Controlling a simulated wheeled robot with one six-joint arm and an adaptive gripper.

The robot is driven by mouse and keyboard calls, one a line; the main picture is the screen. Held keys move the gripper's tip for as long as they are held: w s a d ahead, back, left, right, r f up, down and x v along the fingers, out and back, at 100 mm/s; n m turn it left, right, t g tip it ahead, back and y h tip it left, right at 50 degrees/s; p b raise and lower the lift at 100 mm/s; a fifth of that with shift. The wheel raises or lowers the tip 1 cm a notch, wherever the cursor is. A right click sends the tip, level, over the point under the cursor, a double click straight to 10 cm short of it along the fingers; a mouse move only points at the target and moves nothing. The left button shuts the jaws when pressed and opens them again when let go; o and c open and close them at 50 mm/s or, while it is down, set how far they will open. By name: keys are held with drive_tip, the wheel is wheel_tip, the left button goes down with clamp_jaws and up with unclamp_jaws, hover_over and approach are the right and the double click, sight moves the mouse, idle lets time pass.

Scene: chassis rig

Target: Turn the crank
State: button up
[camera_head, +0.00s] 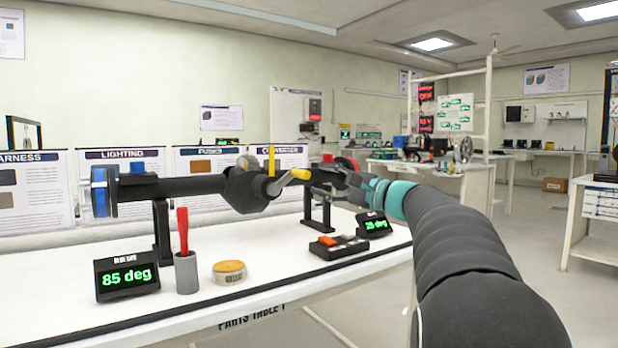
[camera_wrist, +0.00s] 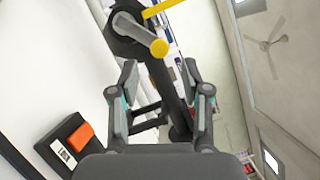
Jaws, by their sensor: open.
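The crank (camera_head: 284,184) sits at mid-length on a dark horizontal axle (camera_head: 180,187) above the white table. It has a grey handle with a yellow end cap, and a yellow upright pointer (camera_head: 271,160) stands beside it. In the wrist view the crank handle (camera_wrist: 138,32) points toward the camera, its yellow cap just beyond the gap between my fingertips. My gripper (camera_wrist: 159,68) is open and empty, its fingers on either side of that gap. In the head view my gripper (camera_head: 338,178) is right of the crank, its fingers partly lost against the dark rig.
A display (camera_head: 127,277) reads 85 deg; another (camera_head: 375,225) reads 25 deg. A grey cup (camera_head: 186,272) with a red-handled tool, a yellow-topped tin (camera_head: 229,272) and a black box with orange part (camera_head: 338,246) stand on the table (camera_head: 262,296). Dark posts support the axle.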

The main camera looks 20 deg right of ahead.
drive_tip(key=shift+v, duration=2.55)
drive_tip(key=shift+w+f, duration=0.1)
drive_tip(key=shift+w, duration=0.05)
wheel_tip(320, 180, down, 14)
drive_tip(key=s+g+h, duration=0.1)
drive_tip(key=g+h, duration=0.3)
drive_tip(key=s+a+f+n+g+h+p, duration=0.1)
drive_tip(key=s+a+f+n+g+h, duration=0.15)
drive_tip(key=s+a+f+g, duration=0.4)
drive_tip(key=s+a+f+n+g+h+p, duration=0.15)
drive_tip(key=s+a+f+n, duration=0.35)
drive_tip(key=s, duration=0.5)
drive_tip(key=s+a+f+n+h+p, duration=0.35)
drive_tip(key=s+n, duration=0.25)
drive_tip(key=s, duration=0.5)
drive_tip(key=s+a+r+n+t+y+p, duration=0.1)
drive_tip(key=s+a+r+n, duration=0.1)
drive_tip(key=a, duration=0.3)
drive_tip(key=shift+a+r, duration=0.2)
drive_tip(key=shift+a, duration=0.05)
